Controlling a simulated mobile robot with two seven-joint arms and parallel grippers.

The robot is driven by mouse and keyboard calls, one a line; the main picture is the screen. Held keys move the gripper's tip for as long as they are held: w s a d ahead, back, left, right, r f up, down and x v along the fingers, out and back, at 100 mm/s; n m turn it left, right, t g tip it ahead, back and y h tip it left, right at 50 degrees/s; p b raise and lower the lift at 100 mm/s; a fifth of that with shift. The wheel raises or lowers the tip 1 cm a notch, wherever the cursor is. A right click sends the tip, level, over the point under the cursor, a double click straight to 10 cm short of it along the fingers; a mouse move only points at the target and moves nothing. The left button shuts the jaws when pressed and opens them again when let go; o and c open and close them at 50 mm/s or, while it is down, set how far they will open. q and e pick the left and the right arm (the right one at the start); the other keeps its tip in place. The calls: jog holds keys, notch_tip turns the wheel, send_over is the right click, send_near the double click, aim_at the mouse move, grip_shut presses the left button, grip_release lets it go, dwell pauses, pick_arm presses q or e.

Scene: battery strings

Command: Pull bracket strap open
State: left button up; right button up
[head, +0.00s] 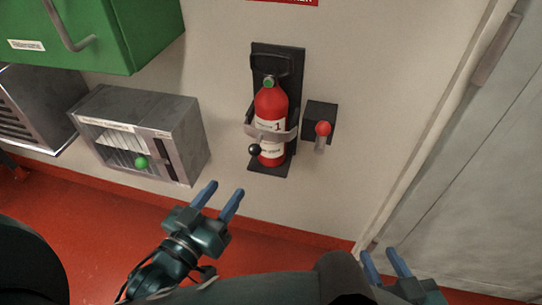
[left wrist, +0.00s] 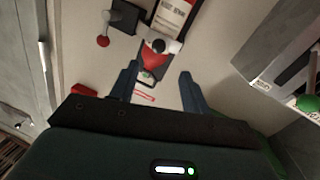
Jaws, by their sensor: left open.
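A red fire extinguisher (head: 270,105) stands upright in a black wall bracket (head: 277,62). A grey bracket strap (head: 272,133) runs around its lower body, with a black ball knob (head: 254,150) at its left end. The strap looks closed. My left gripper (head: 219,198) is open and empty, below and left of the knob, apart from it. In the left wrist view, the extinguisher (left wrist: 155,62) and the black knob (left wrist: 159,46) show upside down beyond the open fingers. My right gripper (head: 384,260) is open and empty at the bottom right.
A black box with a red ball lever (head: 323,129) sits right of the bracket. A grey cabinet with a green knob (head: 142,162) stands left, below a green cabinet (head: 100,30). A grey door (head: 465,160) is at right. The red floor (head: 290,215) is clear.

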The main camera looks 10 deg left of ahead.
aim_at(254, 151)
pick_arm(q)
jog(key=b+x, duration=0.1)
jog(key=x, duration=1.2)
jog(key=shift+w+d+r, duration=0.1)
jog(key=shift+w, duration=0.05)
grip_shut()
dwell(0.3)
